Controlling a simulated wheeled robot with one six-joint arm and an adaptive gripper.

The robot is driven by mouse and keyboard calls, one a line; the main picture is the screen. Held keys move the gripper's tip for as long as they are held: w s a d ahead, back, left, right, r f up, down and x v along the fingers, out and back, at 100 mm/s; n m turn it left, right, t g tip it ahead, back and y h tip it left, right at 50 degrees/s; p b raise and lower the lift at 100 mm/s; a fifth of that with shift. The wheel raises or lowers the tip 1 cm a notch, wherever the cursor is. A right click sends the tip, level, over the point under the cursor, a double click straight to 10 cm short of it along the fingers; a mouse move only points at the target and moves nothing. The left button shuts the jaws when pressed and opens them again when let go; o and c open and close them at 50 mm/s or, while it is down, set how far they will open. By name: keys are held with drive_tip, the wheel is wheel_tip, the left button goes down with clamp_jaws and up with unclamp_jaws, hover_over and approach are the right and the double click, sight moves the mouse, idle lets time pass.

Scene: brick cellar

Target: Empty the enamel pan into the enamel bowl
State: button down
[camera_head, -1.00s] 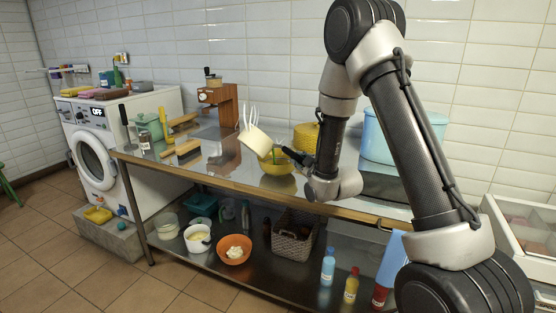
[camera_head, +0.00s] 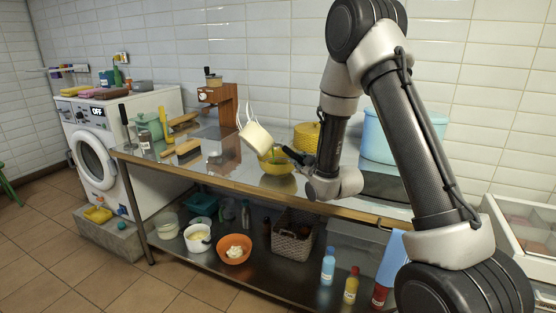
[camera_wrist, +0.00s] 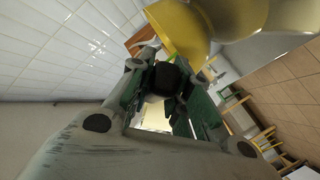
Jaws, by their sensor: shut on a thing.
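The cream enamel pan (camera_head: 256,137) is held steeply tilted just above the yellow enamel bowl (camera_head: 275,166) on the steel table. My gripper (camera_head: 300,155) is to the right of the pan, partly hidden by my arm. In the wrist view its jaws (camera_wrist: 163,82) are shut on a dark handle.
Behind the bowl are a yellow basket-like container (camera_head: 306,136) and a large light-blue tub (camera_head: 375,138). A wooden grinder-like stand (camera_head: 226,105) and brushes (camera_head: 183,147) are to the left. The lower shelf holds an orange bowl (camera_head: 234,257), a wicker basket (camera_head: 291,246) and bottles.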

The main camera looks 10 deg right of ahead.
drive_tip(key=shift+a+f+m+p, duration=0.2)
drive_tip(key=shift+f+m+p, duration=0.2)
drive_tip(key=shift+f+m, duration=0.45)
idle(0.8)
drive_tip(key=shift+s+a+f+m+g+y, duration=0.15)
drive_tip(key=shift+m+g+y, duration=0.15)
drive_tip(key=shift+m+y, duration=0.3)
idle(0.8)
drive_tip(key=shift+w+d+f+m, duration=0.25)
drive_tip(key=shift+d+f+m, duration=0.25)
drive_tip(key=shift+f+m, duration=0.25)
idle(0.5)
drive_tip(key=shift+a+m+g+p, duration=0.1)
drive_tip(key=shift+m+g+p, duration=0.25)
drive_tip(key=shift+m, duration=0.15)
idle(0.6)
